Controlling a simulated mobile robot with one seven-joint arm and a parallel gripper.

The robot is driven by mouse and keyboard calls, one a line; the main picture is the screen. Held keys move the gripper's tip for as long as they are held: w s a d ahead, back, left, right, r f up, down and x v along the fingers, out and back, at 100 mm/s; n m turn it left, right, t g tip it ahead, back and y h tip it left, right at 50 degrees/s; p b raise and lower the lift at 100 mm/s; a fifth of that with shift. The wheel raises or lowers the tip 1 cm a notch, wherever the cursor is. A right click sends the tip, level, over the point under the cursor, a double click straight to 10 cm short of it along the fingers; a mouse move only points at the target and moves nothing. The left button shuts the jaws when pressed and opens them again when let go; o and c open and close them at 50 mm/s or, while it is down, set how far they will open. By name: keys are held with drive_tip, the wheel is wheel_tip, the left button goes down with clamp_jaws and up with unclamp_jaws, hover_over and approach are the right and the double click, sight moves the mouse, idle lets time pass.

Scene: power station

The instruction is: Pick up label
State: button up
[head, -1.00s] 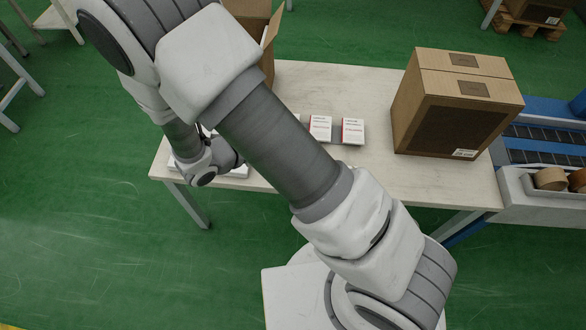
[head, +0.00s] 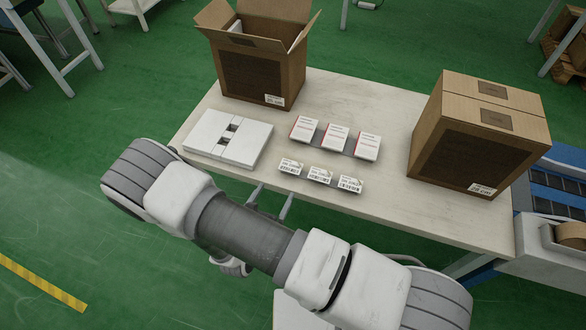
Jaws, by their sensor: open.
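Three white labels with black barcodes lie in a row near the front of the table: the left label (head: 291,166), the middle label (head: 320,175) and the right label (head: 350,184). They sit on a thin dark strip. My gripper (head: 274,193) shows two grey fingers at the table's front edge, spread apart with nothing between them. The fingertips are just in front of and slightly left of the left label, apart from it in the picture. The gripper's body is mostly hidden behind my arm.
Several small white and red boxes (head: 335,138) stand behind the labels. A white slotted block (head: 250,143) lies to the left. An open carton (head: 258,82) stands at the back left, a closed carton (head: 462,140) at the right. The table (head: 420,215) is bare at its front right.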

sight(288, 171)
drive_tip(key=b+x, duration=0.2)
drive_tip(key=x, duration=0.9)
drive_tip(key=shift+w+f, duration=0.15)
drive_tip(key=b+x, duration=0.1)
drive_tip(key=x, duration=0.4)
drive_tip(key=shift+w+d, duration=0.1)
drive_tip(key=shift+d, duration=0.15)
drive_tip(key=c, duration=1)
drive_tip(key=shift+r, duration=0.25)
drive_tip(key=shift+c, duration=0.2)
drive_tip(key=shift+r, duration=0.1)
